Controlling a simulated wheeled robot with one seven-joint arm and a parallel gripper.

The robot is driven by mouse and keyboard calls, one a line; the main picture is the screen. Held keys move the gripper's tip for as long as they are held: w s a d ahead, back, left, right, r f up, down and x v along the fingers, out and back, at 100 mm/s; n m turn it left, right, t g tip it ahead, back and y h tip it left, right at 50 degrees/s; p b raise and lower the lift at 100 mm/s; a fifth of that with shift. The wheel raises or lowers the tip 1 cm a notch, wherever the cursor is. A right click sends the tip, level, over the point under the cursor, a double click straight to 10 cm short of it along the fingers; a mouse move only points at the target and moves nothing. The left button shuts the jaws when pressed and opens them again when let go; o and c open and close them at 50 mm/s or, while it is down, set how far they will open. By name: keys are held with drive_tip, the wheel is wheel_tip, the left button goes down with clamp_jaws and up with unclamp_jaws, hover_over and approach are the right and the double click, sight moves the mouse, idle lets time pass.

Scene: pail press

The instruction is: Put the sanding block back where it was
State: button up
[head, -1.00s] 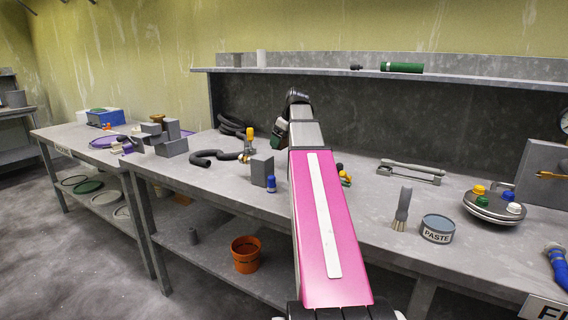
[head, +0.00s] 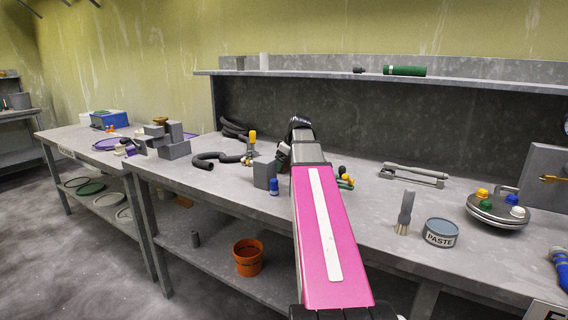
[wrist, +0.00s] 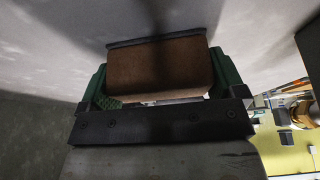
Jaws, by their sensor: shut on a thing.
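The sanding block (wrist: 160,68) is a brown block with a dark grey layer along its far edge. In the wrist view it sits between the two green fingers of my gripper (wrist: 162,82), which is shut on it. A pale grey surface lies beyond the block; I cannot tell whether they touch. In the head view my arm hides the block and most of the gripper, over the middle of the bench (head: 370,211).
A grey block (head: 265,175) and a blue-capped bottle (head: 274,187) stand just left of my arm. Small coloured items (head: 345,180) lie just right of it. A brush (head: 405,212), a paste tin (head: 440,232) and a domed lid (head: 497,211) are further right. A shelf (head: 460,82) runs behind.

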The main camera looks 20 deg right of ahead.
drive_tip(key=o, duration=0.6)
drive_tip(key=shift+f, duration=0.1)
drive_tip(key=v, duration=1.2)
